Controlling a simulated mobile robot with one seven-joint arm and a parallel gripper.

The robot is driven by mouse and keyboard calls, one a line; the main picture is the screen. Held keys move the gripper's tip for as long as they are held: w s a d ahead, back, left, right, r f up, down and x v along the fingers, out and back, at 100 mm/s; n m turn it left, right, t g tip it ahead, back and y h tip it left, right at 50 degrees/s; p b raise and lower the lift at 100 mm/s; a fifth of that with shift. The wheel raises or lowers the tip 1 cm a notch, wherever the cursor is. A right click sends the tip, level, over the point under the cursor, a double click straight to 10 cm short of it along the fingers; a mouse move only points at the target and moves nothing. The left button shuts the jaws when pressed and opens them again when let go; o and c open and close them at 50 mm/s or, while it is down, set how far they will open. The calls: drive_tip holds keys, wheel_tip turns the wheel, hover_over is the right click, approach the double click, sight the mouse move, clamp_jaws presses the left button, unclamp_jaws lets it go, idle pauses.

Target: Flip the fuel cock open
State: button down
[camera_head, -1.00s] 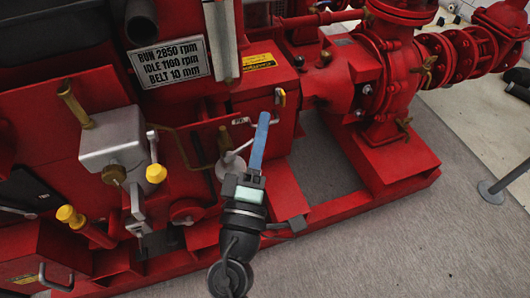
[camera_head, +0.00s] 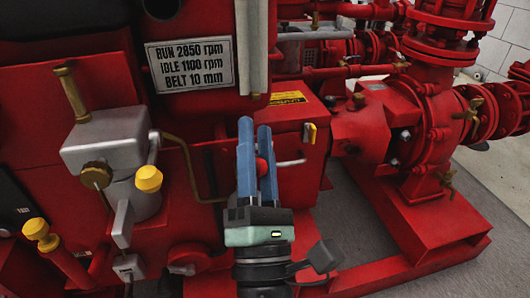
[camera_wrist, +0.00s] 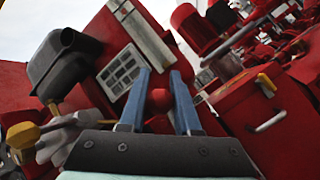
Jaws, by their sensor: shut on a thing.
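My gripper (camera_head: 255,126) points up and away at the front of the red pumpset, its two blue fingers upright. It is shut on a small round red knob (camera_head: 262,167), partly hidden by the fingers in the head view. In the wrist view the red knob (camera_wrist: 160,98) sits between the two fingers (camera_wrist: 160,74). The body of the cock behind the knob is hidden, so I cannot tell how its lever is turned.
A grey cylinder (camera_head: 105,145) with a yellow knob (camera_head: 148,178) and a thin brass pipe (camera_head: 188,160) are close on the left. Red pump pipework (camera_head: 400,130) fills the right; grey floor (camera_head: 345,215) is free below.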

drive_tip(key=shift+a+n+y, duration=0.3)
drive_tip(key=shift+n+y, duration=0.5)
drive_tip(key=shift+y, duration=0.1)
drive_tip(key=shift+s+a+n, duration=0.1)
drive_tip(key=shift+n, duration=0.3)
drive_tip(key=c, duration=0.6)
unclamp_jaws()
drive_tip(key=shift+s, duration=0.15)
drive_tip(key=shift+v, duration=1.1)
drive_tip(key=v, duration=1)
drive_tip(key=shift+s+f, duration=0.1)
drive_tip(key=shift+s, duration=0.15)
drive_tip(key=shift+p, duration=0.3)
